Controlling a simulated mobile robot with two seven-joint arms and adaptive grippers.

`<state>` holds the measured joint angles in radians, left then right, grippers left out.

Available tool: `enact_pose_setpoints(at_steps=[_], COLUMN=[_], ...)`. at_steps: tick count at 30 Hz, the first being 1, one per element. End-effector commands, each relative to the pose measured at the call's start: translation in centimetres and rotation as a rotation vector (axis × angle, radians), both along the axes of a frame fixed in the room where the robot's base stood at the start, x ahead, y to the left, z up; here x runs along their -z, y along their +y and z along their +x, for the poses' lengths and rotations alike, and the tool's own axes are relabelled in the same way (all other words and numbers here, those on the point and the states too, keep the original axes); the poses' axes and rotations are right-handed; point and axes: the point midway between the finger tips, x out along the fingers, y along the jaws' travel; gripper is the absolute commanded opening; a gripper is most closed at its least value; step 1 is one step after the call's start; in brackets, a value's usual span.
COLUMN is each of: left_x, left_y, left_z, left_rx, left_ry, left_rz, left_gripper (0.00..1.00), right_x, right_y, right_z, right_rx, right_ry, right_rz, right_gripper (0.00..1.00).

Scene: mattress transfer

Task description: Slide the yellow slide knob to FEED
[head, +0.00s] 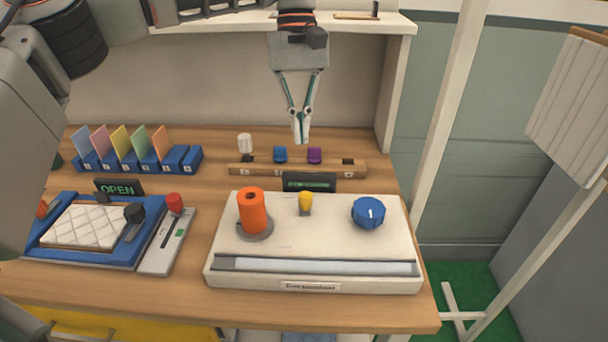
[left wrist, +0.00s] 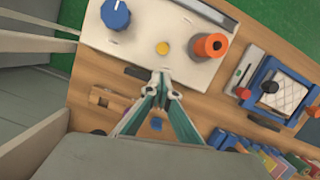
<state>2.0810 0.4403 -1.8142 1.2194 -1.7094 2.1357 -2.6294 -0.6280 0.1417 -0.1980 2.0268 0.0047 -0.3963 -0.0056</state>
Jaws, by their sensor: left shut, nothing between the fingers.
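The yellow slide knob (head: 306,201) stands on top of the cream machine (head: 330,225), between an orange spool (head: 252,212) and a blue dial (head: 368,212). A small dark display (head: 310,184) stands behind it. My left gripper (head: 300,140) points down, shut and empty, above and behind the machine, apart from the knob. In the left wrist view the gripper tips (left wrist: 163,75) point toward the yellow knob (left wrist: 162,48), with a gap between. The FEED label cannot be read. My right gripper is not in view.
A wooden rail (head: 298,170) with blue and purple blocks lies behind the machine. A blue tray (head: 84,257) with a padded white piece and a red-knob slider panel (head: 168,236) are at left. Coloured cards (head: 120,142) stand behind. A shelf wall (head: 391,100) bounds the right back.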

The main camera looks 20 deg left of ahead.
Motion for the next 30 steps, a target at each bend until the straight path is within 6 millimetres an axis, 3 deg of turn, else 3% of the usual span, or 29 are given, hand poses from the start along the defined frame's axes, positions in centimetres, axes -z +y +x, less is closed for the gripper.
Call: enact_pose_setpoints(at_steps=[5,21,30], left_x=[0.8,8.8,9.8], left_y=[0.0,-1.0,-1.1], left_z=[-0.1,-1.9,-2.1], left_rx=[0.001,0.001,0.000], left_ry=[0.003,0.004,0.000], left_rz=[0.000,0.000,0.000], left_gripper=[0.00,0.00,0.00], right_x=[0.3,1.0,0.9], right_y=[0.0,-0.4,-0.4], right_z=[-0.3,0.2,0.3], right_rx=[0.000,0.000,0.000], right_ry=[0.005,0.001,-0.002], right_rz=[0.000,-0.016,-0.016], right_gripper=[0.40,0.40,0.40])
